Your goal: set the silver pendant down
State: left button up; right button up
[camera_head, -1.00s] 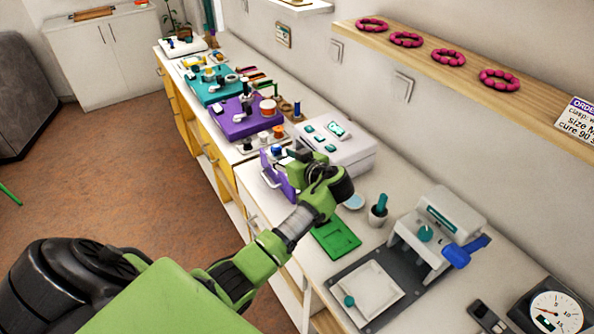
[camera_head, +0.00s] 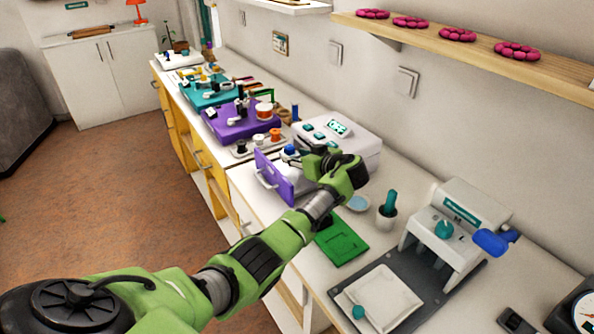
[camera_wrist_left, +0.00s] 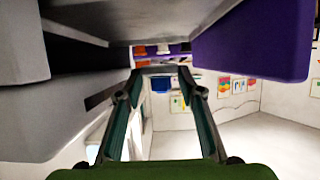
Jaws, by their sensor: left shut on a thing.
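My left gripper (camera_head: 318,163) is at the front of the white machine, beside its open purple door (camera_head: 273,178). In the left wrist view the left gripper (camera_wrist_left: 161,72) has its fingers converging on a small dark grey piece at the tips. I take this piece to be the silver pendant; its shape is too dark to make out. In the head view the pendant is hidden by the hand. The purple door also shows close above right in the left wrist view (camera_wrist_left: 255,42). My right gripper is not in view.
The white machine (camera_head: 362,150) stands against the wall. Purple (camera_head: 238,127) and teal (camera_head: 205,96) boards lie farther back. A shelf (camera_head: 480,60) runs above.

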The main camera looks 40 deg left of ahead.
aim_at(297, 177)
pick_arm(q)
notch_tip(297, 177, down, 3)
jog(key=shift+w+r+b, duration=0.1)
jog(key=shift+b, duration=0.5)
jog(key=shift+w+f, duration=0.1)
jog(key=shift+f, duration=0.2)
jog(key=shift+f+b, duration=0.35)
jog(key=shift+b, duration=0.1)
jog(key=shift+f+b, duration=0.25)
jog(key=shift+b, duration=0.1)
jog(key=o, duration=1.1)
jog(key=shift+s+f, duration=0.1)
jog(key=shift+s, duration=0.1)
